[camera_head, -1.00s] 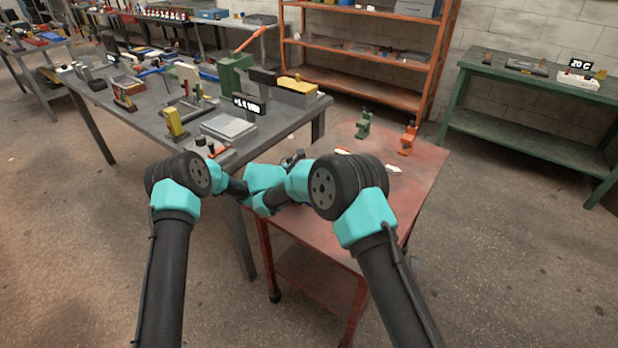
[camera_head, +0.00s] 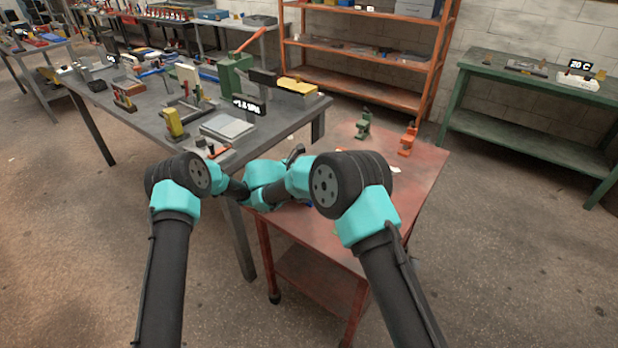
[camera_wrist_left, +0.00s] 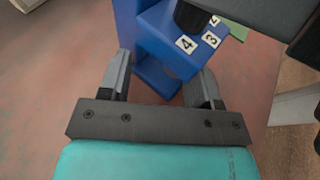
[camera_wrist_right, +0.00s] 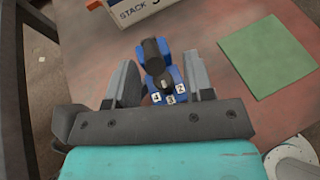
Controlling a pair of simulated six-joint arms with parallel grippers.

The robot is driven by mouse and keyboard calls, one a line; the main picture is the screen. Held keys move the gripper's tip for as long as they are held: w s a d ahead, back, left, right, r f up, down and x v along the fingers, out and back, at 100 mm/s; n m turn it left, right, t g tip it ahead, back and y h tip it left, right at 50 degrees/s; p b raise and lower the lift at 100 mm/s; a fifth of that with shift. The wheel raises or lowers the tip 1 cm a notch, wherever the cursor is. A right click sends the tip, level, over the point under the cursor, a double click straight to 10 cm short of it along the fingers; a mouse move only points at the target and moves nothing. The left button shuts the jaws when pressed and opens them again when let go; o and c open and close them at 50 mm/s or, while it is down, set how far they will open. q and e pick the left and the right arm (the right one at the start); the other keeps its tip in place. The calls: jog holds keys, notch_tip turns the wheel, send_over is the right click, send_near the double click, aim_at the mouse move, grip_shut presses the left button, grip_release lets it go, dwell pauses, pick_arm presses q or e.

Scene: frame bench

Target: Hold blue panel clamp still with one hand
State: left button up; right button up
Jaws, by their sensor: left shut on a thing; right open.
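The blue panel clamp stands on the red table; in the left wrist view its blue body (camera_wrist_left: 158,40) fills the top middle, with white number tags on a ledge. My left gripper (camera_wrist_left: 160,78) is shut on its lower blue part. In the right wrist view the clamp (camera_wrist_right: 166,78) shows smaller, with a dark cylinder on top and tags 4, 3 and 2. My right gripper (camera_wrist_right: 160,85) is open, its fingers on either side of the clamp in the picture; contact cannot be told. In the head view my arms hide most of the clamp and both gripper tips.
A green flat square (camera_wrist_right: 268,55) and a box marked "STACK" (camera_wrist_right: 135,10) lie near the clamp. A green clamp (camera_head: 364,125) and an orange clamp (camera_head: 408,140) stand at the red table's (camera_head: 425,180) far side. The grey bench (camera_head: 150,115) at left is crowded.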

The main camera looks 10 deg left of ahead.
pick_arm(q)
jog(key=shift+s+f, duration=0.2)
jog(key=shift+f, duration=0.35)
pick_arm(e)
notch_tip(320, 180, up, 8)
jog(key=shift+r, duration=0.1)
pick_arm(q)
jog(key=o, duration=0.8)
jog(key=v, duration=0.8)
jog(key=r+v, duration=0.1)
jog(key=v, duration=0.3)
jog(key=shift+w, duration=0.25)
jog(key=shift+r, duration=0.1)
